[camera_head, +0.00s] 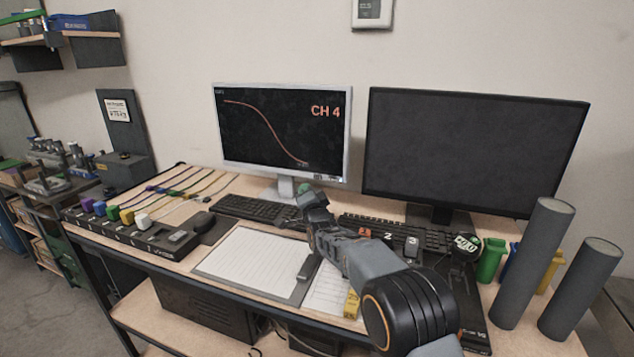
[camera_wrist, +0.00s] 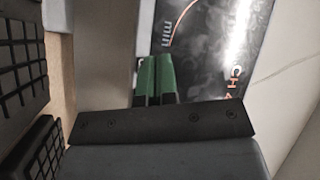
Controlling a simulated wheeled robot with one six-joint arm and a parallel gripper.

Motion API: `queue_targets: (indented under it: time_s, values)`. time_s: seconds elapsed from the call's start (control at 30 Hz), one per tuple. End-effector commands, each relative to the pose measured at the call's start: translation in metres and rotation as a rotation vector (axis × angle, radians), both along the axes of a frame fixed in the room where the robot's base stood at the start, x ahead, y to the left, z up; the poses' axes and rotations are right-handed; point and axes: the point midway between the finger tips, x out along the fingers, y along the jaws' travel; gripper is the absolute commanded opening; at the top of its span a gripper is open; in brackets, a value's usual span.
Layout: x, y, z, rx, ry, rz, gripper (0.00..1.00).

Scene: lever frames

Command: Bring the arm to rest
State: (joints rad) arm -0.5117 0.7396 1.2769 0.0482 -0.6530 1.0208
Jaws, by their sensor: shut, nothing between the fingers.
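My arm reaches from the lower right of the head view across the desk. My gripper (camera_head: 306,190) is at its far end, with green fingertips, in front of the left monitor (camera_head: 232,135) and above the keyboards. In the wrist view my gripper (camera_wrist: 155,80) has its two green fingers together with nothing between them. Behind the fingers the wrist view shows part of the lit monitor screen (camera_wrist: 205,60). The monitor shows a falling orange curve and "CH 4".
A dark monitor (camera_head: 470,150) stands to the right. A keyboard (camera_head: 250,212) lies before the left monitor. A clipboard with paper (camera_head: 245,258) lies in front. A black box with coloured plugs (camera_head: 130,235) is on the left. Two grey cylinders (camera_head: 535,260) are at right.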

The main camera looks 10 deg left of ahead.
Motion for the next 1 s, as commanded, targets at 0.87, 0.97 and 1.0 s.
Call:
queue_targets:
  time_s: [0.87,0.97,1.0]
  values:
    - [-0.024,-0.097,0.036,-0.327,0.176,-0.107,0.00]
    - [-0.060,-0.156,0.041,-0.528,0.303,-0.136,0.00]
    - [-0.079,-0.178,0.041,-0.606,0.358,-0.139,0.00]
